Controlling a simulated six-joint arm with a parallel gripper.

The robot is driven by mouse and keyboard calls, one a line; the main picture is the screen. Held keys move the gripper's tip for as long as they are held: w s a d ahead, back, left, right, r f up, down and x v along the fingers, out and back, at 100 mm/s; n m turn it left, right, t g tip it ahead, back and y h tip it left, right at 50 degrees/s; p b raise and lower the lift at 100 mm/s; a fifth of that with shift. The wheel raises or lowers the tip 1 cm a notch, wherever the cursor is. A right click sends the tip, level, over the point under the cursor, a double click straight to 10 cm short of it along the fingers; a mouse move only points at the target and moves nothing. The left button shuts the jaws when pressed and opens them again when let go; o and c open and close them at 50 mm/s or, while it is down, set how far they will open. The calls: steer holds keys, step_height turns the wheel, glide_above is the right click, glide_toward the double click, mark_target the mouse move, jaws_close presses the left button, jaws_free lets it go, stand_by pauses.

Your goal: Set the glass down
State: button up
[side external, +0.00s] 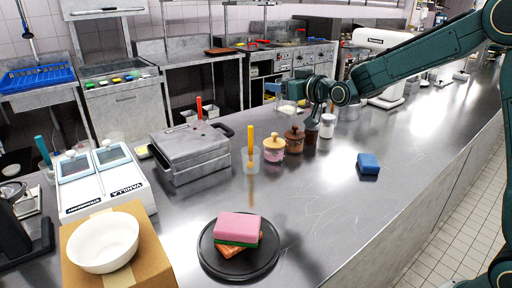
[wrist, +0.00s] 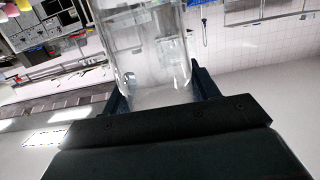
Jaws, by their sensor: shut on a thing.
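The glass is a clear, see-through vessel, seen in the wrist view (wrist: 145,50) between the two dark fingers of my gripper (wrist: 155,88). In the side external view my gripper (side external: 288,94) is above the steel counter, behind the row of jars, and is shut on the glass (side external: 288,106). The glass is small and faint there, and I cannot tell whether its base touches the counter. In the wrist view the fingers hide part of its lower end.
Several jars stand close in front of my gripper: a pink-and-tan one (side external: 274,150), a brown one (side external: 294,141) and a white one (side external: 327,127). A clear cup with a yellow-handled tool (side external: 250,150) stands left. A blue block (side external: 368,163) lies right.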

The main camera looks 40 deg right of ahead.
steer(key=shift+d, duration=0.15)
steer(key=s+d+m+g+h, duration=0.2)
steer(key=d+m+h, duration=0.55)
steer(key=d, duration=1.95)
steer(key=s+d+m+g+h, duration=0.35)
steer(key=s+d, duration=0.45)
steer(key=d, duration=0.5)
steer(key=s+d+m+g+h, duration=0.4)
steer(key=s+d, duration=0.4)
steer(key=d, duration=0.4)
steer(key=shift+n+g, duration=0.25)
steer(key=shift+n, duration=0.45)
steer(key=shift+d+f, duration=0.2)
steer(key=shift+f, duration=9.65)
steer(key=shift+f, duration=0.1)
steer(key=o, duration=1.2)
